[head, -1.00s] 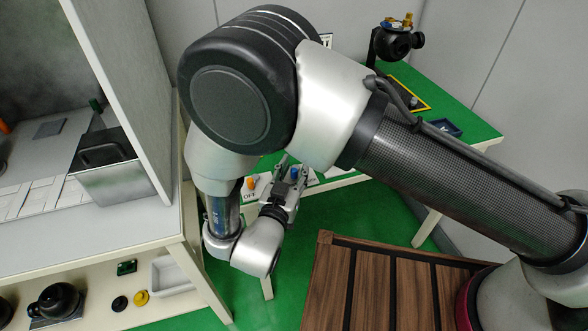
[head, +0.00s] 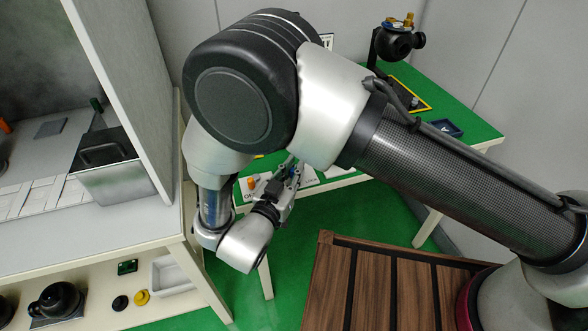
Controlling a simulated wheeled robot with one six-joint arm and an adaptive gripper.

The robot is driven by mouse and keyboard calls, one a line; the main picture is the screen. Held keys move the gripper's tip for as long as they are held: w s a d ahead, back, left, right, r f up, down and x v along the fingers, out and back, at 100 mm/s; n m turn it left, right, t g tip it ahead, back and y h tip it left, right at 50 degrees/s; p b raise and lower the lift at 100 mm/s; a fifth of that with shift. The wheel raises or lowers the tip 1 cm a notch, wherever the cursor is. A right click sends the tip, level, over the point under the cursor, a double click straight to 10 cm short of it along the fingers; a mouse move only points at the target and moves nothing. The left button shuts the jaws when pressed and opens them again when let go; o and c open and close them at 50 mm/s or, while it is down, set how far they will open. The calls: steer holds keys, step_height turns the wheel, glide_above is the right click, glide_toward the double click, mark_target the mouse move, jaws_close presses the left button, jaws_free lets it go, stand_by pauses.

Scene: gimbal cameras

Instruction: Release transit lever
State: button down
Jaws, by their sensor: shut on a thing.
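My gripper (head: 288,171) is at the front edge of the green-topped table, below my large arm joint. Its fingers are shut on a small blue lever (head: 296,171), of which only a little shows. An orange lever (head: 252,183) stands to the left on a white plate with partly covered black lettering. It is apart from the fingers. My arm hides part of the table behind the gripper, and the exact contact at the fingertips is too small to make out.
The green table (head: 455,112) bears a black device (head: 398,42) on a stand and a small dark blue tray (head: 447,128). At left, a pale bench (head: 110,238) carries a metal box (head: 112,180) beside an upright panel. A wooden slatted surface (head: 385,285) lies at front right.

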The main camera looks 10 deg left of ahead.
steer(key=c, duration=1.4)
jaws_free()
steer(key=shift+s, duration=0.15)
steer(key=s, duration=0.4)
steer(key=s+a, duration=0.1)
steer(key=s, duration=0.2)
steer(key=s+a, duration=0.1)
steer(key=s, duration=0.3)
steer(key=shift+s+a, duration=0.15)
steer(key=shift+s, duration=0.15)
